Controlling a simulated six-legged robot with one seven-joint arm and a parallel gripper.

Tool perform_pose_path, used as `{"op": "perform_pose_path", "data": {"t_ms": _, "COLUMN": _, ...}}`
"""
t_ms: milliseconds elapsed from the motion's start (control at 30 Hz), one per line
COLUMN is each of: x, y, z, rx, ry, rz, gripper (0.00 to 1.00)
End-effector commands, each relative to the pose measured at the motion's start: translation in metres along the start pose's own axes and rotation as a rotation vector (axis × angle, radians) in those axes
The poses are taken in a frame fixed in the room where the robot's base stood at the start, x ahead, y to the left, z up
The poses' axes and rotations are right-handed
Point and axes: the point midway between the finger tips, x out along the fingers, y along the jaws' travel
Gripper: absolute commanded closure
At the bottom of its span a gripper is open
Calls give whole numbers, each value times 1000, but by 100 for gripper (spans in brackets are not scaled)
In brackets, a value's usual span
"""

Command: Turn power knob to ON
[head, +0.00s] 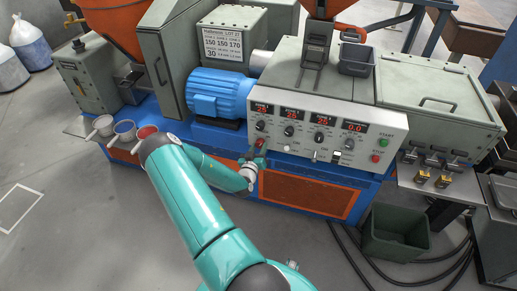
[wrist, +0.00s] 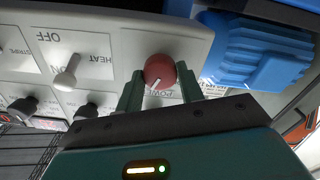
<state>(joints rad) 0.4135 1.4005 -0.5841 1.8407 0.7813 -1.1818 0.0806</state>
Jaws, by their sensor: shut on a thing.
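The power knob (wrist: 158,68) is round and red, with a white pointer line angled to the lower left in the wrist view. The panel lettering appears upside down there, and the label by the knob is partly covered by my gripper. My gripper (wrist: 160,84) is shut on the knob, one finger on each side. In the head view my gripper (head: 256,155) reaches the lower left of the grey control panel (head: 300,115), and the knob (head: 261,143) shows only in part.
A white HEAT toggle (wrist: 67,78) sits beside the knob, with black knobs (wrist: 85,111) close by. The blue motor (head: 221,93) stands left of the panel. A green bin (head: 394,235) sits on the floor at right. Open floor lies at lower left.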

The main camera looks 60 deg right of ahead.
Motion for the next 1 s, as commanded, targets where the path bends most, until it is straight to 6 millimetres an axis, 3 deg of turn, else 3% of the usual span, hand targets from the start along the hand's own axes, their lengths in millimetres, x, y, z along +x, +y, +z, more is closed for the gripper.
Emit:
{"op": "perform_pose_path", "data": {"t_ms": 400, "x": 0, "y": 0, "z": -1, "rx": 293, "ry": 1, "rz": 0, "gripper": 85}}
{"op": "perform_pose_path", "data": {"t_ms": 1000, "x": -1, "y": -1, "z": 0, "rx": 376, "ry": 1, "rz": 0, "gripper": 85}}
